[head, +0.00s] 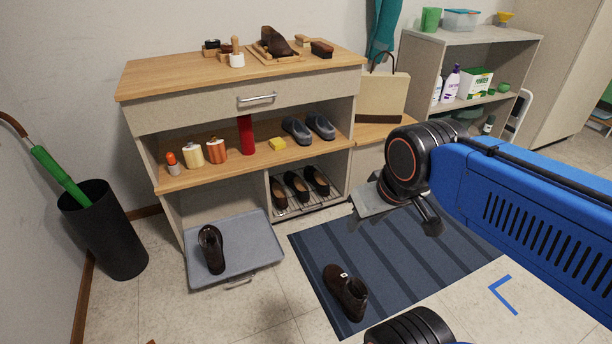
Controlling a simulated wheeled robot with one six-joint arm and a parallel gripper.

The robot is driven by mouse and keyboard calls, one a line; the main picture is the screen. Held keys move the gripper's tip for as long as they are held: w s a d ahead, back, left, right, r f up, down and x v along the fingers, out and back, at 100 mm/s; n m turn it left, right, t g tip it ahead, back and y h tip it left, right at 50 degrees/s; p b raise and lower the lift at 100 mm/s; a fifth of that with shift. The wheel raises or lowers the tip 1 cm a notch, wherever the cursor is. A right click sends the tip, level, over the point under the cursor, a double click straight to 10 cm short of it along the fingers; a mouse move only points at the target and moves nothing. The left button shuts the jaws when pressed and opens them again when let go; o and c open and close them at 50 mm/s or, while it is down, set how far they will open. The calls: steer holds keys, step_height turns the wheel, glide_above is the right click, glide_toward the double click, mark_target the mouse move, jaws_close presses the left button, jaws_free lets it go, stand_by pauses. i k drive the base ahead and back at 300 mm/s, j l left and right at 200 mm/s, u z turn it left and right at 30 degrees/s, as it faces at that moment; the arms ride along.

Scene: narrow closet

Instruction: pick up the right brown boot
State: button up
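One dark brown boot (345,291) lies on the striped blue mat (410,238), near its lower left edge, with a small white patch near its top. The pictures do not mark which is the right boot of the pair; the one on the mat is further right. My gripper (402,218) is above the mat, up and to the right of the boot there and apart from it. Its two fingers look spread, with nothing seen between them.
A wooden-topped cabinet (240,80) stands behind, with shoes on its shelf and on a low wire rack (306,203). A black umbrella bin (105,235) is at the left. A shelf unit (470,45) stands back right. Much of the mat is clear.

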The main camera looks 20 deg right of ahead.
mark_target(210, 241)
steer(key=i+j, duration=0.25)
steer(key=j, duration=0.2)
steer(key=i+j, duration=0.25)
steer(key=j, duration=0.2)
steer(key=i+j+u, duration=0.1)
steer(key=i+j, duration=0.2)
steer(key=j, duration=0.15)
